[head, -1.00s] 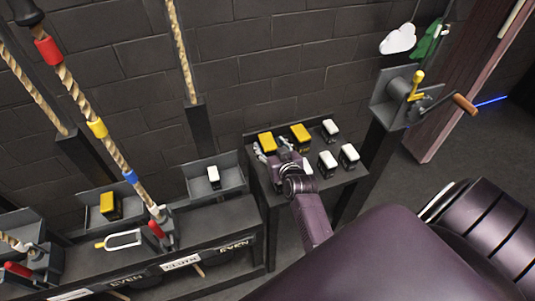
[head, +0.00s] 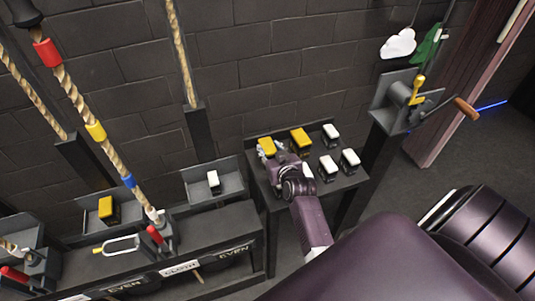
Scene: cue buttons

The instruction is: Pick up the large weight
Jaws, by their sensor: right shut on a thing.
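A black weight with a yellow top (head: 267,146) is at the left back of the small dark table (head: 350,181). My right gripper (head: 271,152) is shut on it, and the purple wrist hides its lower part. I cannot tell whether the weight is touching the table. A second yellow-topped weight (head: 300,139) stands just to its right. My left gripper is not in view.
Smaller white-topped weights (head: 328,169) stand on the right of the same table. A crank on a post (head: 406,98) rises to the right. On the left, a bench carries trays (head: 224,192), a yellow-topped weight (head: 107,210) and ropes with coloured bands (head: 97,131).

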